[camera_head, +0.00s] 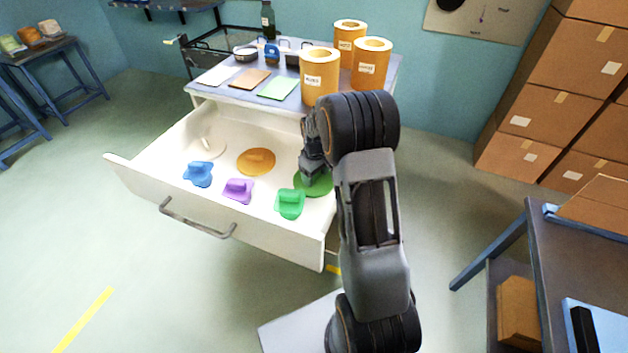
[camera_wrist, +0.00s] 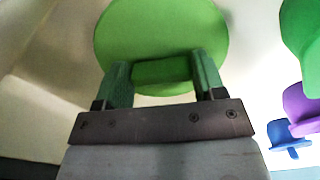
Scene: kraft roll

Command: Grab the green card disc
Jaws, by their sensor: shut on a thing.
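The green card disc (camera_head: 319,187) lies in the open white drawer at its right side, partly hidden by my gripper in the head view. In the wrist view the green card disc (camera_wrist: 160,25) is a flat round with a raised green grip part at its near edge. My gripper (camera_wrist: 160,75) has its two fingers on either side of that raised part and is shut on it. In the head view my gripper (camera_head: 311,178) reaches down into the drawer from above. I cannot tell whether the disc still touches the drawer floor.
The drawer (camera_head: 225,205) also holds an orange disc (camera_head: 256,161), a white disc (camera_head: 209,147), and blue (camera_head: 198,173), purple (camera_head: 238,190) and green (camera_head: 290,203) shaped pieces. Kraft rolls (camera_head: 320,78) stand on the cabinet top behind. A table (camera_head: 570,260) stands at the right.

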